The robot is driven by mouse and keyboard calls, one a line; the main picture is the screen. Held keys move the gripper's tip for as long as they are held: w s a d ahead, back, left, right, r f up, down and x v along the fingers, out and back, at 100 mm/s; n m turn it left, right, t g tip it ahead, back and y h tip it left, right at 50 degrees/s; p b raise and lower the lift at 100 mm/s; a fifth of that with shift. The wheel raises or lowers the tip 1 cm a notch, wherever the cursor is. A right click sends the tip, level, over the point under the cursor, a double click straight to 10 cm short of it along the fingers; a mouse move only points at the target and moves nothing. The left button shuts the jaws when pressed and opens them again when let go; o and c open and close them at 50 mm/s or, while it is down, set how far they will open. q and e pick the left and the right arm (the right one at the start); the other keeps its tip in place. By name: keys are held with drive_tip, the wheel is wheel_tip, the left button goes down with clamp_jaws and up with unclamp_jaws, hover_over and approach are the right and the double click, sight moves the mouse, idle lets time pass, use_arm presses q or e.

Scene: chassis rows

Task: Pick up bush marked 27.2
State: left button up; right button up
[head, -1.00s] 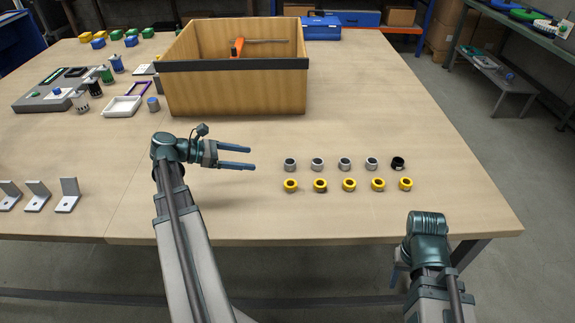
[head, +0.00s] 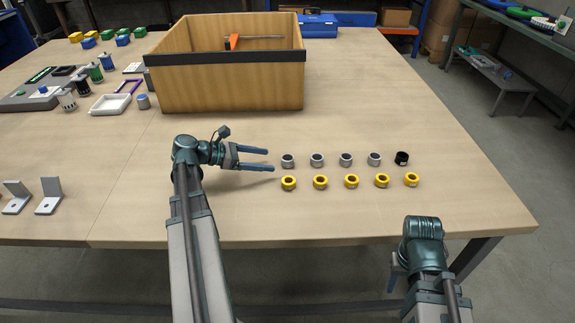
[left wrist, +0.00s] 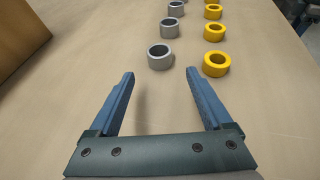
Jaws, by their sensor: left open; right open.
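On the table a back row holds several grey bushes, the leftmost grey bush (head: 288,161) closest to my left gripper, and one black bush (head: 402,158) at the right end. A front row holds several yellow bushes, the leftmost one (head: 289,183) nearest my gripper. No marking 27.2 can be read on any of them. My left gripper (head: 271,160) is open and empty, just left of the rows, its fingers pointing right. In the left wrist view the nearest grey bush (left wrist: 160,57) lies ahead between the finger lines, and the nearest yellow bush (left wrist: 216,64) ahead of the right finger. My right gripper (head: 393,280) is low at the front table edge, mostly hidden.
A wooden crate (head: 230,90) with an orange-handled hammer (head: 234,41) stands behind the rows. Grey L-brackets (head: 48,196) stand at the left front. A white tray (head: 110,104) and small cylinders lie further left. The table right of the rows is clear.

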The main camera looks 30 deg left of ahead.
sight(282, 159)
use_arm(q)
drive_tip(key=shift+r+b+x, duration=0.15)
drive_tip(key=shift+b+x, duration=0.05)
drive_tip(key=shift+x, duration=0.85)
drive_tip(key=shift+r+b+x, duration=0.15)
drive_tip(key=shift+r+x, duration=0.05)
drive_tip(key=shift+x, duration=0.9)
drive_tip(key=shift+r+b+x, duration=0.15)
drive_tip(key=shift+b+x, duration=0.05)
drive_tip(key=shift+x, duration=0.85)
drive_tip(key=shift+w+d, duration=0.15)
clamp_jaws()
